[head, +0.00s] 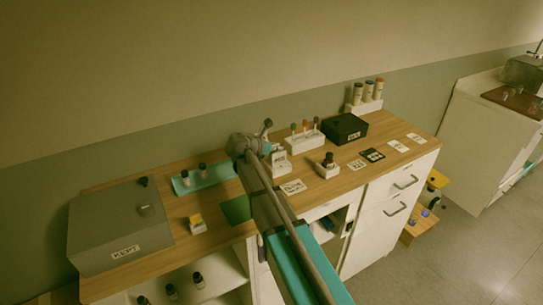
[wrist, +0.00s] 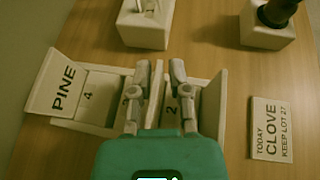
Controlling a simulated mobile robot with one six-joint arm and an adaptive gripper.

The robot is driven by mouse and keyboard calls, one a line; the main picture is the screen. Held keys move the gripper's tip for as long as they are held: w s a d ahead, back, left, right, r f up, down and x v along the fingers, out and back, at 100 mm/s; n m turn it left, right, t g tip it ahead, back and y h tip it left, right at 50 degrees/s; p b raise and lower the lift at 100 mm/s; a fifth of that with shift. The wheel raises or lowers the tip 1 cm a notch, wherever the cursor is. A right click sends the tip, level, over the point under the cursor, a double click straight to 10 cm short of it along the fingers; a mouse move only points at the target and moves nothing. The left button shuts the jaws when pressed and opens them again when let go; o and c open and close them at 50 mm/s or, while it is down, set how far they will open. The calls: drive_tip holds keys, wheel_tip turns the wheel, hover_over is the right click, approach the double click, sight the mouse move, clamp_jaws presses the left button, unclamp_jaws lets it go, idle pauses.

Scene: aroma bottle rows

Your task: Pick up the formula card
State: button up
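No card in view is legibly marked as the formula card. In the wrist view a white piece with a tilted panel reading PINE (wrist: 62,90) lies left of my gripper (wrist: 160,88), with numbered pale faces beneath the fingers. Another tilted white panel (wrist: 212,105) stands just right of the fingers. A flat white card reading TODAY CLOVE KEEP LOT 27 (wrist: 272,130) lies farther right; a card also shows on the counter in the head view (head: 293,187). My two fingers are apart. My arm hides part of this area in the head view.
A white holder (wrist: 145,30) and a dark bottle in a white block (wrist: 278,12) stand beyond the fingers. On the wooden counter are a grey box marked KEPT (head: 120,225), a teal tray (head: 215,178), a black box (head: 343,127) and more flat cards (head: 397,146).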

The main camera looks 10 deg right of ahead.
clamp_jaws()
drive_tip(key=shift+r, duration=0.1)
wheel_tip(320, 180, up, 3)
drive_tip(key=p, duration=0.3)
drive_tip(key=s+r+p, duration=0.2)
drive_tip(key=r+p, duration=0.1)
drive_tip(key=s+r+p, duration=0.3)
drive_tip(key=shift+s+d+r+p, duration=0.1)
drive_tip(key=shift+r+p, duration=0.1)
drive_tip(key=shift+p, duration=0.1)
drive_tip(key=s+r+p, duration=0.3)
drive_tip(key=s, duration=0.5)
drive_tip(key=shift+s+d+r, duration=0.15)
drive_tip(key=shift+s+r, duration=0.05)
drive_tip(key=shift+s, duration=0.2)
